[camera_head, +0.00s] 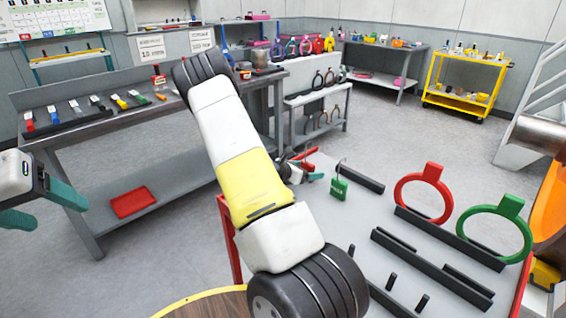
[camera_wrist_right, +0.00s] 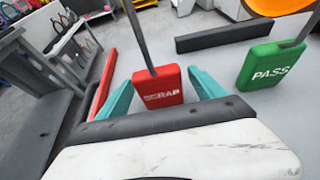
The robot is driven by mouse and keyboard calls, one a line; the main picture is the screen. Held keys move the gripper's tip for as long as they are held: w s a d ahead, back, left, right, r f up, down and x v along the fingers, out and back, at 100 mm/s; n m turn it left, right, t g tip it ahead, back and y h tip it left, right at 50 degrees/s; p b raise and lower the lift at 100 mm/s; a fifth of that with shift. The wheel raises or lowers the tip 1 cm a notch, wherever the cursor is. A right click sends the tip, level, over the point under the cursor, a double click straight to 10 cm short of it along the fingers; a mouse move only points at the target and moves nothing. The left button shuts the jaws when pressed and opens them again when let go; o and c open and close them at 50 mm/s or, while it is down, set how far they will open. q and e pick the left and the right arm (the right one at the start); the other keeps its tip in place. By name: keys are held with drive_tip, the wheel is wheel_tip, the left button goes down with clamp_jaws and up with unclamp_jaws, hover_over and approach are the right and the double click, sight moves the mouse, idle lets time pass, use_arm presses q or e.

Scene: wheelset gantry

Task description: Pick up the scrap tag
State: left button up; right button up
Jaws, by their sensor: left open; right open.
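The red scrap tag (camera_wrist_right: 160,92), with a dark stem rising from it, stands between the two teal fingers of my right gripper (camera_wrist_right: 158,80) in the right wrist view. A gap shows on each side of the tag, so the jaws are open around it and not closed on it. In the head view my right gripper (camera_head: 312,172) is mostly hidden behind my own forearm, and I cannot make out the tag clearly there. My left gripper (camera_head: 58,212) is open and empty at the left edge, far from the tag.
A green PASS tag (camera_wrist_right: 270,66) stands right of the scrap tag; it also shows in the head view (camera_head: 339,190). Dark bars (camera_head: 425,262), a red ring (camera_head: 402,188) and a green ring (camera_head: 468,222) occupy the grey tabletop. A grey workbench (camera_head: 105,128) stands left.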

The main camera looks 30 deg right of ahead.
drive_tip(key=shift+d, duration=0.1)
drive_tip(key=c, duration=1.5)
